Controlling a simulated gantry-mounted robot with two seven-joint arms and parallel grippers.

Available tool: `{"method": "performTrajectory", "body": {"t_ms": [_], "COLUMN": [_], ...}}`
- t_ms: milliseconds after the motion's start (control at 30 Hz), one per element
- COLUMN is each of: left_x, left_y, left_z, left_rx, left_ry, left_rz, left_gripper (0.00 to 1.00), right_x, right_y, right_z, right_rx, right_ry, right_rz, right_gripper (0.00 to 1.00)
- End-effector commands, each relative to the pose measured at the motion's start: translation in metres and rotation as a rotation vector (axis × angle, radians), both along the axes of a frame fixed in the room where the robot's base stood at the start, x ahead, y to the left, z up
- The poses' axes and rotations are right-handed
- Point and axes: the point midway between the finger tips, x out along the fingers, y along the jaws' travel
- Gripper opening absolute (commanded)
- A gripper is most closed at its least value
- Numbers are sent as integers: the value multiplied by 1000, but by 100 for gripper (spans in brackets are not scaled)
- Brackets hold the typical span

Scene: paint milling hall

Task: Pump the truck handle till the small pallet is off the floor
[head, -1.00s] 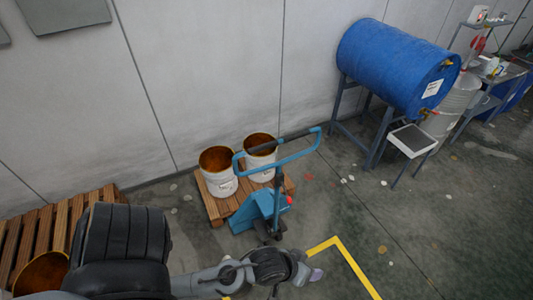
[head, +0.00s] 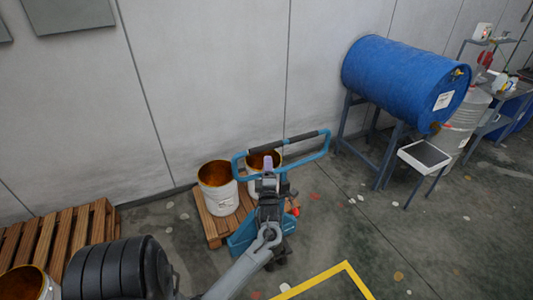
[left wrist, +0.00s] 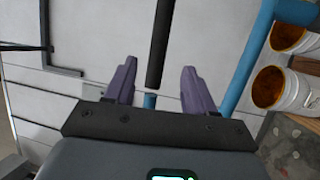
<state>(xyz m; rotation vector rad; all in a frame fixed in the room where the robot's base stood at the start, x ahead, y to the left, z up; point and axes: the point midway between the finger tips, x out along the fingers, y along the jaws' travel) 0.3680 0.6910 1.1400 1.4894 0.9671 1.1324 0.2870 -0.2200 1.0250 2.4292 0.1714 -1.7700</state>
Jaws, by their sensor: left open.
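The pallet truck's blue loop handle (head: 322,153) stands up in the middle of the head view, with a black grip bar (head: 305,137) on its far side. My left gripper (head: 268,166) is open at the loop. In the left wrist view, the black grip bar (left wrist: 160,45) lines up between the two purple fingers (left wrist: 159,70); I cannot tell how deep it sits. The truck's blue body (head: 238,240) is partly hidden by my left arm. The small wooden pallet (head: 213,232) carries two white pails; any gap under it cannot be made out. My right gripper is not in view.
A white pail (head: 218,188) stands left of the handle. A blue drum (head: 395,78) lies on a metal stand to the right, with a small tray table (head: 424,156) before it. Another wooden pallet (head: 60,235) is at left.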

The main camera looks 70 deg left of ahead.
Motion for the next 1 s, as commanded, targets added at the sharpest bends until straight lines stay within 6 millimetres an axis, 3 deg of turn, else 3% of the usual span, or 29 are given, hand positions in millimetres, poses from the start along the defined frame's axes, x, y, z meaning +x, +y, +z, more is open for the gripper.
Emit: {"method": "performTrajectory", "body": {"t_ms": [600,1000], "left_x": [22,26], "left_y": [83,97], "left_z": [19,20], "left_rx": [2,0], "left_ry": [2,0], "left_rz": [-2,-2], "left_gripper": [55,55], "right_x": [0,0], "right_y": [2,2], "right_z": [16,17], "right_rx": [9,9], "right_ry": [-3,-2], "right_rz": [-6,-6], "right_gripper": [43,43]}}
